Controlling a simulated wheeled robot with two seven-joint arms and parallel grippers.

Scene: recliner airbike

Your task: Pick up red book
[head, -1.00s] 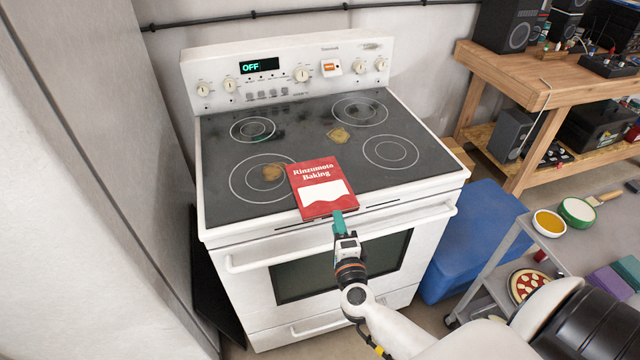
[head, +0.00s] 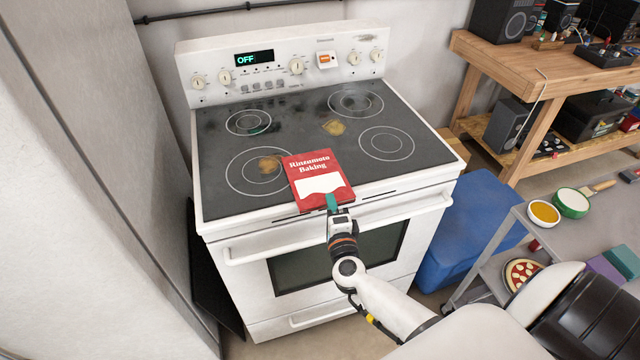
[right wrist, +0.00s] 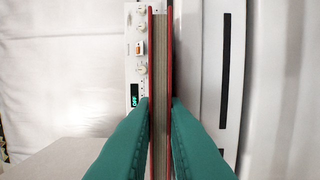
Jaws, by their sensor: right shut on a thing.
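The red book (head: 318,176), titled "Rinzumoto Baking", is at the front edge of the stove top (head: 225,190). My right gripper (head: 332,203) holds its near edge. In the right wrist view the book (right wrist: 160,80) shows edge-on, with its pages between two red covers. The teal fingers of my right gripper (right wrist: 159,125) are on either side of it, shut on it. I cannot tell whether the book still touches the stove. My left gripper is not in view.
The stove's front has an oven handle (head: 245,255) below the book. A blue box (head: 470,230) stands right of the stove. A grey cart (head: 490,260) holds bowls and a pizza. A wooden bench (head: 520,75) with speakers is at right. A grey wall panel (head: 90,130) is at left.

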